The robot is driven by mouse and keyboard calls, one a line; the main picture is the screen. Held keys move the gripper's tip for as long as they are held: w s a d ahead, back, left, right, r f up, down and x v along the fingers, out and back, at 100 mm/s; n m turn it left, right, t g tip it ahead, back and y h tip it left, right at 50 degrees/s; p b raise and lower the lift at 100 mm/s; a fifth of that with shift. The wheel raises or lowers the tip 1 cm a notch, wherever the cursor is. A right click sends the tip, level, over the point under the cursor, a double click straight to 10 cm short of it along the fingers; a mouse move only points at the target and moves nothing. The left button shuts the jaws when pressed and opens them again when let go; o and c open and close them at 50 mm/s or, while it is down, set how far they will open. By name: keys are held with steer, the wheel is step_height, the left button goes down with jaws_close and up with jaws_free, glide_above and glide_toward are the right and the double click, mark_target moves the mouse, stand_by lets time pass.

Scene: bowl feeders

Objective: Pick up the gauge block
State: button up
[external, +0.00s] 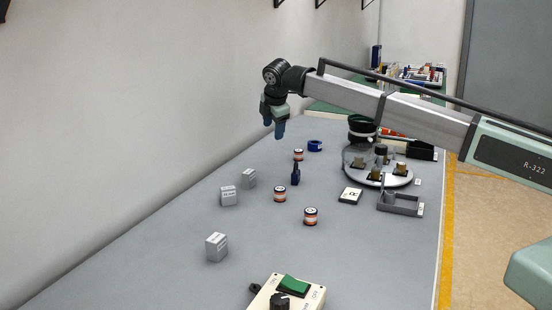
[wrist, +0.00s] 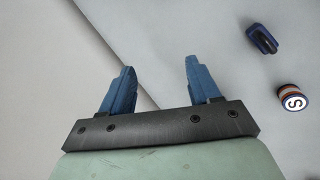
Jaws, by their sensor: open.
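Three small grey blocks with printed labels look like gauge blocks: one front block (external: 217,247), one middle block (external: 229,196) and one rear block (external: 249,179) on the left part of the table in the external view. I cannot tell which is meant. My gripper (external: 273,122) hangs above the table's far left side, beyond the blocks, with nothing between its blue fingers. In the wrist view my gripper (wrist: 160,66) has its fingers apart over bare surface. No grey block shows in the wrist view.
A dark blue tool (external: 295,174) stands near several striped cylinders (external: 280,194). A blue ring (external: 315,146), a round bowl feeder (external: 390,179), a grey tray (external: 399,205) and a control box (external: 288,293) are on the table (external: 150,260). A wall (external: 90,120) borders its left side.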

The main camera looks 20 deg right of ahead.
steer(key=s+a+n+g+y, duration=0.1)
steer(key=s+a+n+g, duration=0.15)
steer(key=s+a, duration=1.4)
steer(key=r+n+g, duration=0.1)
steer(key=n+g, duration=0.2)
steer(key=n, duration=0.1)
glide_above(216, 238)
steer(key=shift+t, duration=0.25)
step_height(216, 238, down, 13)
steer(key=shift+r, duration=0.1)
jaws_close()
